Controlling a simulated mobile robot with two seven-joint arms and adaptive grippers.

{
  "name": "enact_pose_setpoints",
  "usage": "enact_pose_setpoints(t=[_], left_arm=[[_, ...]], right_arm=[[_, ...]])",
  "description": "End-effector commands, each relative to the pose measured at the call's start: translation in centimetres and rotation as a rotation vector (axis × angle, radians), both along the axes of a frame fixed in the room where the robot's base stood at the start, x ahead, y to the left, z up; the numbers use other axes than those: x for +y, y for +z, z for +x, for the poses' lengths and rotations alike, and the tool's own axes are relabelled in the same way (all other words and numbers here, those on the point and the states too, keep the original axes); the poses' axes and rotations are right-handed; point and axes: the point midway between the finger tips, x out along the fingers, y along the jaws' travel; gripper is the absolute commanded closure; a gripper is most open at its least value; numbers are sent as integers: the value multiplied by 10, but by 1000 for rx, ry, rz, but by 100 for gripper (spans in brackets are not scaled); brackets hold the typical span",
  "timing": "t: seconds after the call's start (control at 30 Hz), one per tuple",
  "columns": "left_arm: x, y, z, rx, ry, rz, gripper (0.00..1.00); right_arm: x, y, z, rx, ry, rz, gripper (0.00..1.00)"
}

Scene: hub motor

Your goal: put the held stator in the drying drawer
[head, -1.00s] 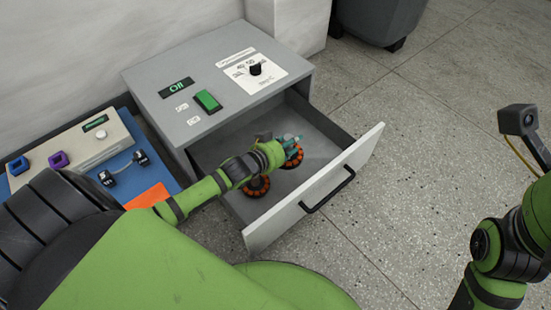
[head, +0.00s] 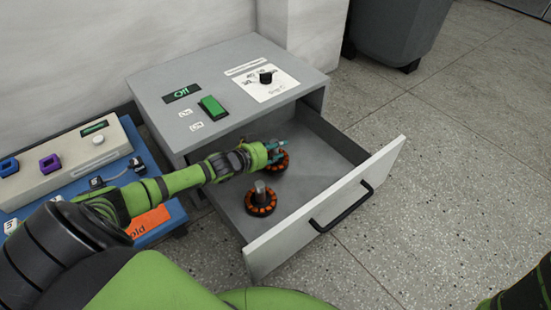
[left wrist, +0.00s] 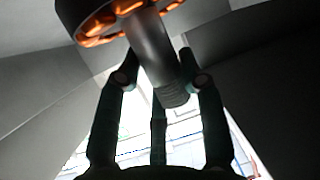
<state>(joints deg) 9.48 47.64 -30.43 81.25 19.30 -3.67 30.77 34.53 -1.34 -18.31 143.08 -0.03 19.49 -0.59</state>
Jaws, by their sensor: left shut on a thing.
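My left gripper (head: 276,148) is inside the open drying drawer (head: 318,158), toward its cabinet side. It is shut on the grey shaft of a stator with a dark ring and orange windings (head: 281,163). In the left wrist view this held stator (left wrist: 108,32) shows at the top, its shaft slanting between my fingers. I cannot tell whether it touches the drawer floor. A second stator (head: 261,203) stands upright in the drawer, nearer the front left, apart from my gripper. My right gripper is out of view; only part of that arm shows at the bottom right.
The grey drying cabinet (head: 225,70) has a green switch (head: 212,106), a dial (head: 265,78) and a display reading Off. The drawer's white front has a black handle (head: 341,206). A blue board (head: 160,190) lies left. Bare drawer floor shows to the right.

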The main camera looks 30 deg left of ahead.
Motion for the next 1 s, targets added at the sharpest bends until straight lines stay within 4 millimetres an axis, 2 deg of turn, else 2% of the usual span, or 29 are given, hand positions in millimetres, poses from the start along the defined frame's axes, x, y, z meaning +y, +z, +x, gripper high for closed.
enact_pose_setpoints(t=[0.03, 0.17, 0.57, 0.6, 0.63, 1.0], left_arm=[[-1, -12, 1, -4, -1, -1, 100], [-1, -28, 1, -5, -1, 0, 100], [-1, -30, 1, -4, -1, 0, 100], [-1, -32, 0, 1, -1, 1, 49], [-1, -32, -1, 1, -1, 1, 37], [-1, -29, -1, 1, -1, 1, 37]], right_arm=[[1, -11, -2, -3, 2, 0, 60], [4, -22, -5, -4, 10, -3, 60], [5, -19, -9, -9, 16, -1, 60], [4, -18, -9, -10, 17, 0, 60], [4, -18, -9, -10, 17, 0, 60], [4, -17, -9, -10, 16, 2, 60]])
